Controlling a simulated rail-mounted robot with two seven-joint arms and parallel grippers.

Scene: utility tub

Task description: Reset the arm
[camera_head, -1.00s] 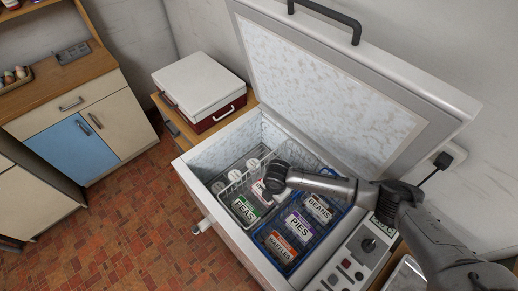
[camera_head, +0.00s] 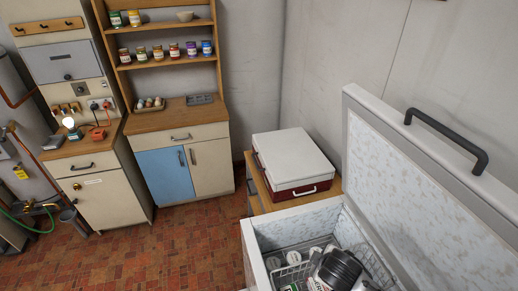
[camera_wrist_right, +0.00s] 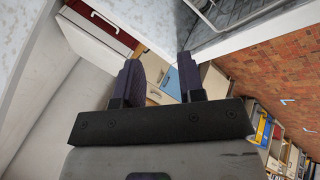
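My right arm shows at the bottom right of the head view, with its dark wrist (camera_head: 340,268) above the open chest freezer (camera_head: 262,222). In the right wrist view my right gripper (camera_wrist_right: 160,82) has its two dark fingers apart with nothing between them. The freezer's rim runs past beyond the fingers in that view. The freezer lid (camera_head: 405,170) stands open. My left gripper is in neither view.
A white-lidded red box (camera_head: 292,160) sits on a wooden stand behind the freezer. A blue-doored cabinet (camera_head: 165,175) with shelves of jars stands at the back left. The tiled floor (camera_head: 160,250) between is clear.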

